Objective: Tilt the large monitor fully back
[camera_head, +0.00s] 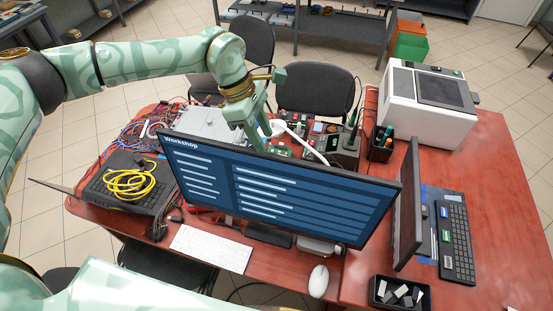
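The large monitor (275,190) stands in the middle of the table with its lit "Workshop" screen facing me. Its left end is higher in the picture than its right end. My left arm comes in from the left and reaches over to the back of the monitor. My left gripper (258,140) points down at the monitor's top edge, left of its middle. Its fingertips are partly hidden behind the monitor, so I cannot tell whether it touches the monitor or how far it is open. My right gripper is not in view.
A smaller monitor (407,205) stands edge-on at right, beside a black keyboard (455,240). A white keyboard (212,249) and a mouse (318,281) lie in front. Yellow cable (130,184) lies on a laptop at left. A white machine (427,103) stands back right. Electronics crowd the area behind the monitor.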

